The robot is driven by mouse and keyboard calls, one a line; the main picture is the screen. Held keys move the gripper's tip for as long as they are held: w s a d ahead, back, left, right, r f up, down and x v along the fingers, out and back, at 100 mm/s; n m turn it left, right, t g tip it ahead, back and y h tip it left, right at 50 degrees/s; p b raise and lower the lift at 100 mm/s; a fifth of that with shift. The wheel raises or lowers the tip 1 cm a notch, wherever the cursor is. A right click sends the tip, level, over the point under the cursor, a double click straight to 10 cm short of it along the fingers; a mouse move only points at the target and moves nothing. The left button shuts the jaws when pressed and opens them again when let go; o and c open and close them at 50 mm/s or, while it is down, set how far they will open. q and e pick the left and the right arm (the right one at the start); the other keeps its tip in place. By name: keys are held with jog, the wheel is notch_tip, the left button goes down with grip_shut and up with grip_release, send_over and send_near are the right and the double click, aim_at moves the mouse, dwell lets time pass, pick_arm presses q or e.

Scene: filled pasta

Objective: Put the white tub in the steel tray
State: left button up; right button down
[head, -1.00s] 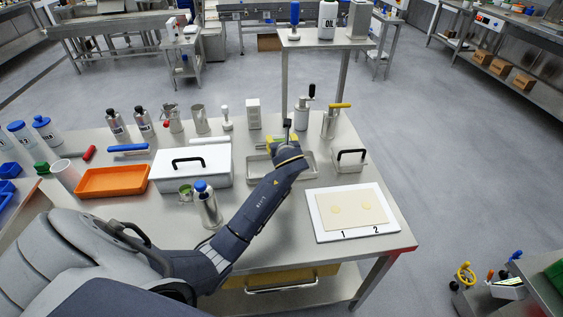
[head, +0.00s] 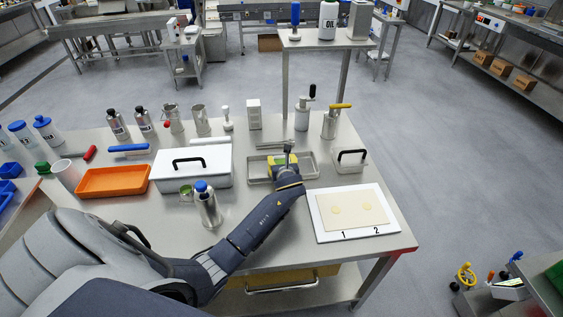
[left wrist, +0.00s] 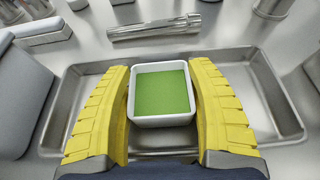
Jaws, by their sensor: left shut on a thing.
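The white tub (left wrist: 162,92) is a small square tub with rounded corners and a flat green content. It shows upright in the left wrist view, between the two yellow fingers of my left gripper (head: 284,162), which is shut on it. The steel tray (head: 257,174) is a shallow rectangular tray on the table. In the left wrist view the tray (left wrist: 272,95) spreads out on both sides of the tub. The tub is over the tray; I cannot tell whether it touches the floor. In the head view the gripper mostly hides the tub. My right gripper is not in view.
A white case with a black handle (head: 190,167) stands left of the tray. A smaller handled box (head: 349,162) stands to its right. A metal cylinder (left wrist: 153,29) lies behind the tray. A white board (head: 322,233) lies at the front right, and a blue-capped bottle (head: 207,208) at the front.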

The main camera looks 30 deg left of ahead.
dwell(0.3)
pick_arm(q)
jog(key=o, duration=1)
jog(key=shift+f, duration=0.1)
jog(key=shift+o, duration=0.2)
jog(key=v, duration=1.2)
jog(key=shift+r, duration=0.2)
